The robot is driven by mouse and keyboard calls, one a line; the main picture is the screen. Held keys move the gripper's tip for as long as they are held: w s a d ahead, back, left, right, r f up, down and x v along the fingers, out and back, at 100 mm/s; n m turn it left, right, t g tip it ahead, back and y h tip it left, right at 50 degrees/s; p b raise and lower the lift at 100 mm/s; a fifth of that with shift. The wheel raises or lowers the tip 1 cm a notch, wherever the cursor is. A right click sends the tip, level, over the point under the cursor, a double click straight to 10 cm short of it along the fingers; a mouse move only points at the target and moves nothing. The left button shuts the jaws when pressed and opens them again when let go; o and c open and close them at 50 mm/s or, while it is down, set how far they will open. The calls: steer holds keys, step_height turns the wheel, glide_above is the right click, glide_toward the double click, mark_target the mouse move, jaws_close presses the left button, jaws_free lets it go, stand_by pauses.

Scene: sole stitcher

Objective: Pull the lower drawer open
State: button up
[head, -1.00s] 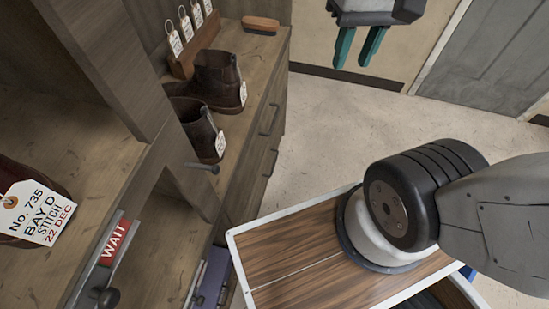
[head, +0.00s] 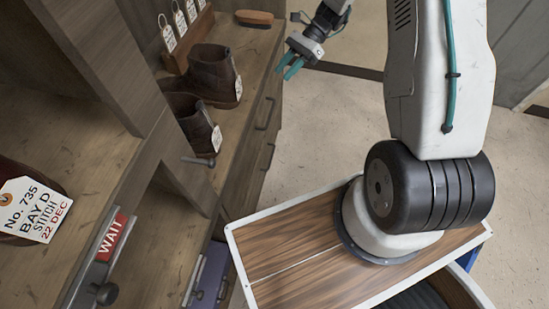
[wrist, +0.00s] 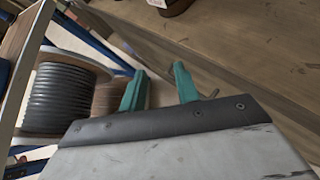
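The wooden cabinet carries two dark bar handles on its front face in the head view. The lower drawer's handle (head: 268,157) sits below the upper drawer's handle (head: 265,113); both drawers look shut. My gripper (head: 286,67) has teal fingers held apart and empty. It is beside the cabinet's far end, near top height in the picture and apart from both handles. In the wrist view the two fingers (wrist: 160,86) are spread, with a thin dark piece, possibly a handle, just beyond the right finger. The lower drawer cannot be made out clearly there.
Brown boots (head: 212,75) with tags and a brush (head: 254,18) stand on the cabinet top (head: 232,98). A shelf with a red WAIT sign (head: 112,238) is at the left. Grey spool (wrist: 62,98) shows in the wrist view. Open floor (head: 320,130) lies right of the cabinet.

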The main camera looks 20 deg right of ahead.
steer(key=s+f+m+t+y, duration=0.3)
steer(key=f+m, duration=0.6)
steer(key=f, duration=1.2)
steer(key=s+f+m+t+y, duration=0.1)
steer(key=s+f+m+t, duration=0.5)
steer(key=f, duration=1.4)
steer(key=w+d+f+m+t+h, duration=0.2)
steer(key=w+f+m+t, duration=0.15)
steer(key=f+m, duration=0.6)
steer(key=w+a+m, duration=0.2)
steer(key=w+a, duration=0.3)
steer(key=a, duration=0.1)
steer(key=shift+a+f, duration=0.1)
jaws_close()
